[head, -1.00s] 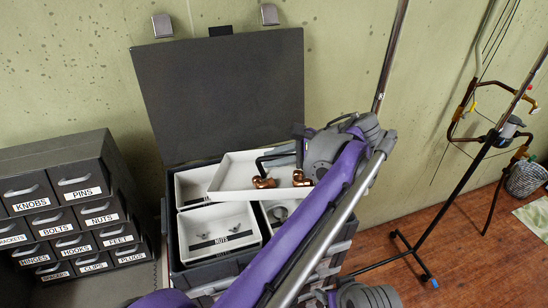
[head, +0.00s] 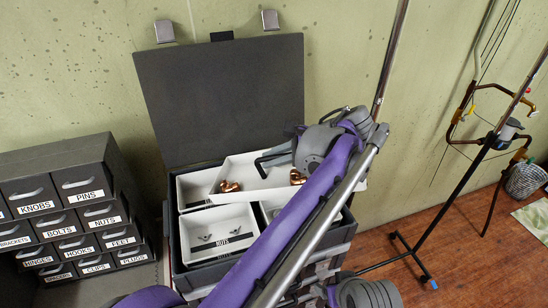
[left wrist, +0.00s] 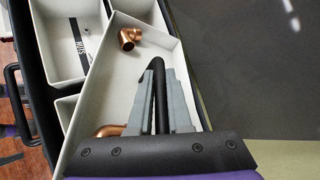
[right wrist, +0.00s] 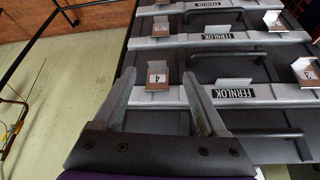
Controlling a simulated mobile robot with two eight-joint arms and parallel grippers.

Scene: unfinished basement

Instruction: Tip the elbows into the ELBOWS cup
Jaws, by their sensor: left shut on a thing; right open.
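A white tray (head: 240,165) with two copper elbows sits tilted over the open case. My left gripper (head: 280,154) is shut on the tray's dark bar handle (left wrist: 160,95). One copper elbow (head: 230,186) lies at the tray's left end. The other elbow (head: 297,177) lies beside my gripper. In the left wrist view, one elbow (left wrist: 129,38) is beyond my fingertips and one (left wrist: 109,131) is partly hidden by my fingers. No ELBOWS label is readable. My right gripper (right wrist: 155,85) is open and empty before the case's drawer fronts.
The case's open lid (head: 225,95) stands behind. A white cup (head: 195,222), its label apparently NUTS, holds small grey pieces. Another white cup (head: 188,186) is behind it, partly covered. A labelled drawer cabinet (head: 70,205) stands left. A metal stand (head: 455,205) is right.

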